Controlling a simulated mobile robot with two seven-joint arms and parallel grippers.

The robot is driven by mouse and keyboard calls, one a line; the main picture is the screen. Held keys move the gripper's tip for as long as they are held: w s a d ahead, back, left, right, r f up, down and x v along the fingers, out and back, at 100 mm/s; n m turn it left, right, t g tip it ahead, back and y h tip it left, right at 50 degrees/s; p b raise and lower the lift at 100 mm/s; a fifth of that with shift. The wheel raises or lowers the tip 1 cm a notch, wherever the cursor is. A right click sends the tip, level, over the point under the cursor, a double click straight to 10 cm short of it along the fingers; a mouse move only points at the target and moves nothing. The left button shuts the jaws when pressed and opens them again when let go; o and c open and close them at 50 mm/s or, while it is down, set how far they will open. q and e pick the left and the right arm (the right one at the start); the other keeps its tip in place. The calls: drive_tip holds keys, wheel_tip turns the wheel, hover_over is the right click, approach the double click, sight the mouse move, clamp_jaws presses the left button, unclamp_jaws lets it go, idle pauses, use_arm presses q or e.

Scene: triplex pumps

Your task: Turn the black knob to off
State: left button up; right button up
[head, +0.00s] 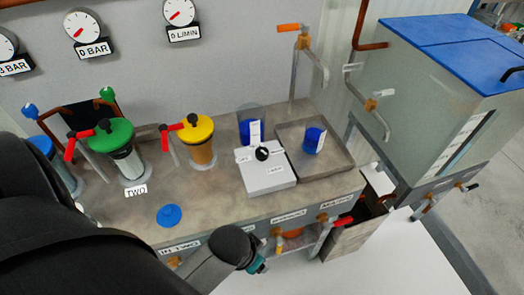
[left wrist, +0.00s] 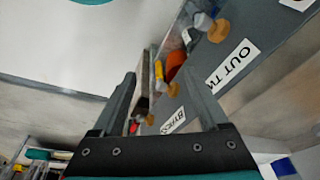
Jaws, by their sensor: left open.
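The black knob (head: 262,154) sits on top of a light grey control box (head: 268,181) on the counter in the head view. A white mark shows on the knob, and small labels around it are too small to read surely. The knob does not show in the left wrist view. My left gripper (left wrist: 163,88) is open, with nothing between its fingers, close to the labelled front edge of the counter. In the head view my left arm comes in from the left and ends low in front of the counter, left of the box; its fingers are not seen there. My right gripper is not in view.
A metal tray (head: 342,160) with a blue cup (head: 313,140) is right of the box. Yellow-topped (head: 197,129) and green-topped (head: 110,133) pump units stand left. Front valves include a red handle (head: 342,222). A blue disc (head: 169,215) lies on the counter.

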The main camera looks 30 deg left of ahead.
use_arm(q)
drive_tip(key=w+d+r+m+h, duration=0.1)
drive_tip(key=w+d+r+m, duration=0.15)
drive_tip(key=r+m, duration=0.2)
drive_tip(key=w+d+r+m+h, duration=0.1)
drive_tip(key=w+r+m, duration=0.2)
drive_tip(key=r, duration=0.3)
drive_tip(key=m+g+y, duration=0.2)
drive_tip(key=m+g, duration=0.1)
drive_tip(key=m, duration=1.4)
approach(262, 151)
drive_tip(key=shift+m, duration=0.25)
wheel_tip(262, 151, down, 9)
drive_tip(key=b, duration=0.3)
clamp_jaws()
